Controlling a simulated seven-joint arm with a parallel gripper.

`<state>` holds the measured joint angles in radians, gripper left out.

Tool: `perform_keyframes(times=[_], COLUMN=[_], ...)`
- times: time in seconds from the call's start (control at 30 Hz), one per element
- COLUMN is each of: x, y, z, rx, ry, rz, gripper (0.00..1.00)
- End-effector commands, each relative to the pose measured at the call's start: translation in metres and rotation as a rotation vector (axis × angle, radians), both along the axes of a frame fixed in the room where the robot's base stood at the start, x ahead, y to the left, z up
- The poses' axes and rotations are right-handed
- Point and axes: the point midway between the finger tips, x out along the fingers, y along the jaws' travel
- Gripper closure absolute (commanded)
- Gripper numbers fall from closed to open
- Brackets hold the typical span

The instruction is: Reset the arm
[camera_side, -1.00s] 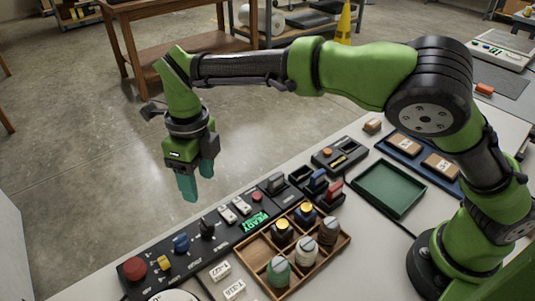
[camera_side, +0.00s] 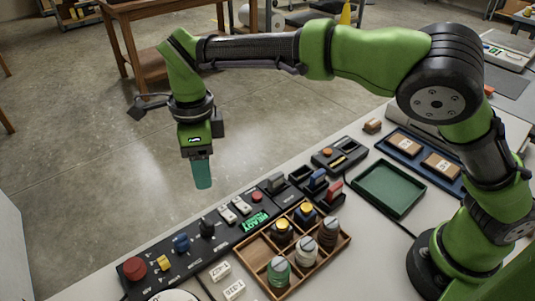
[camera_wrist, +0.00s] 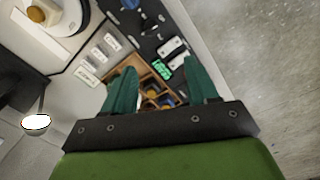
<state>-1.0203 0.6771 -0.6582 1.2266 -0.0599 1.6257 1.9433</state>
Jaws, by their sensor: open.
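My gripper (camera_side: 203,174) hangs pointing down at the left in the side view, beyond the far edge of the table and above floor level. Seen edge-on there, its teal fingers overlap. In the wrist view my gripper (camera_wrist: 163,88) shows two teal fingers apart, with nothing held between them. A black control panel (camera_side: 222,247) with a red knob, switches and a green lit READY display (camera_side: 255,222) lies along the table edge, to the right of and below my gripper. It also shows in the wrist view (camera_wrist: 150,42).
A wooden compartment tray (camera_side: 262,247) holds several capped jars. A green tray (camera_side: 389,189) and a blue tray (camera_side: 413,165) with two labelled boxes lie nearer my base. White labels (camera_side: 233,290) lie in front. Open floor (camera_side: 80,190) lies left of the table.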

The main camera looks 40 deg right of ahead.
Motion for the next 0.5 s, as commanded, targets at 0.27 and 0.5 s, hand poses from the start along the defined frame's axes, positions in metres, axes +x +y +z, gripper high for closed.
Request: perform_keyframes(times=[0.27,0.5], x=[-0.018,-0.068], y=[-0.086,-0.163], z=[0.016,0.043], rx=[0.133,0.122], ry=[-0.106,-0.364], rz=[0.750,1.330], gripper=[0.42,0.42])
